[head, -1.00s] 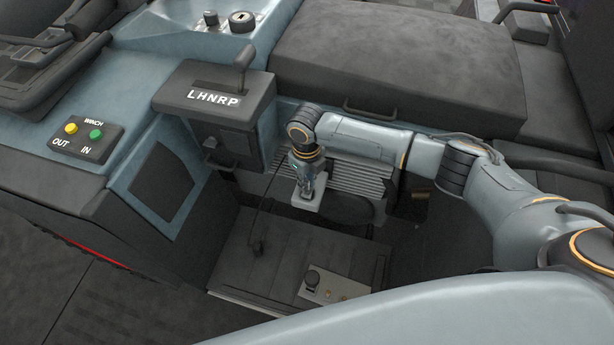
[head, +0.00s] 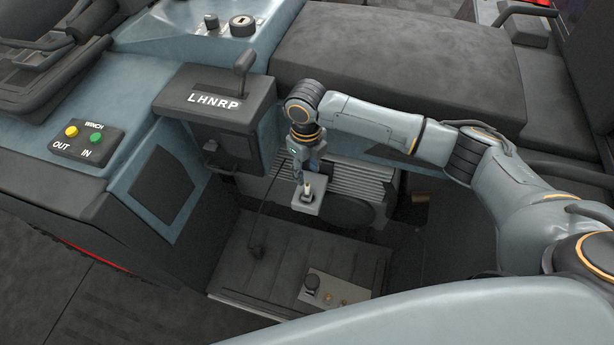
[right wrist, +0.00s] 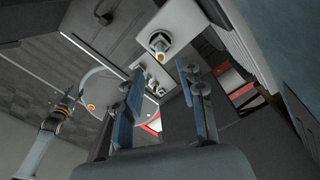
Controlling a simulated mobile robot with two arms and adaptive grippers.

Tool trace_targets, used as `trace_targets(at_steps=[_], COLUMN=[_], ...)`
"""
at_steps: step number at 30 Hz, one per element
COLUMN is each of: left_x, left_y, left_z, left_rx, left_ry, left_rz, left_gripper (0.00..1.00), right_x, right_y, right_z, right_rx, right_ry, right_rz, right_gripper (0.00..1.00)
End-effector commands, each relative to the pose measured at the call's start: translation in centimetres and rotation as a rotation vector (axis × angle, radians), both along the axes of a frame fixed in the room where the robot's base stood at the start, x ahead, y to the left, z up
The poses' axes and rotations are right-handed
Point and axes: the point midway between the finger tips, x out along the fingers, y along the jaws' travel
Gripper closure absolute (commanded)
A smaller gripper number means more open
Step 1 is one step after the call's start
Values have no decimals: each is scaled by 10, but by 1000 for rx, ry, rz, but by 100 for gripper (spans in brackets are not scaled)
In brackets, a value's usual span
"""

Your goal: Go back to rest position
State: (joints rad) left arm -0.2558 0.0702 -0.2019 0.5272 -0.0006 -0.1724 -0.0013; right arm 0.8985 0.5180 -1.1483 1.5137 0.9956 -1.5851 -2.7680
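My right gripper (head: 307,165) hangs fingers-down in the head view, just above a small light grey box (head: 307,203) with a pale-tipped switch (head: 308,188). In the right wrist view my right gripper (right wrist: 164,76) has its two blue fingers apart, with nothing held between them. The switch box (right wrist: 160,40) shows beyond the fingertips there, apart from them. My left gripper is outside the head view. An arm with an orange band at the left of the right wrist view seems to be mine; its small gripper (right wrist: 69,96) is too small to read.
A gear lever (head: 243,62) stands on the LHNRP housing (head: 215,98) left of my right arm. A winch button box (head: 86,141) is further left. A padded seat (head: 400,70) lies behind the arm. A knob panel (head: 333,290) sits on the footwell floor.

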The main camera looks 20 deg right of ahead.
Motion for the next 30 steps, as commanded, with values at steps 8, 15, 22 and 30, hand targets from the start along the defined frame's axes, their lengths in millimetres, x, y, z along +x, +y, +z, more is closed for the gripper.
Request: trace_targets(at_steps=[8, 15, 22, 30], left_x=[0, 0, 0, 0], left_y=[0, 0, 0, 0], left_z=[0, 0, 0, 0], left_rx=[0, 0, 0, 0], left_ry=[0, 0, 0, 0], left_rz=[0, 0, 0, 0], left_gripper=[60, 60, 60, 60], right_x=[0, 0, 0, 0], right_y=[0, 0, 0, 0], right_z=[45, 54, 53, 53], right_rx=[-1, -1, -1, 0], right_ry=[0, 0, 0, 1], right_rz=[-1, -1, -1, -1], right_gripper=[61, 61, 61, 61])
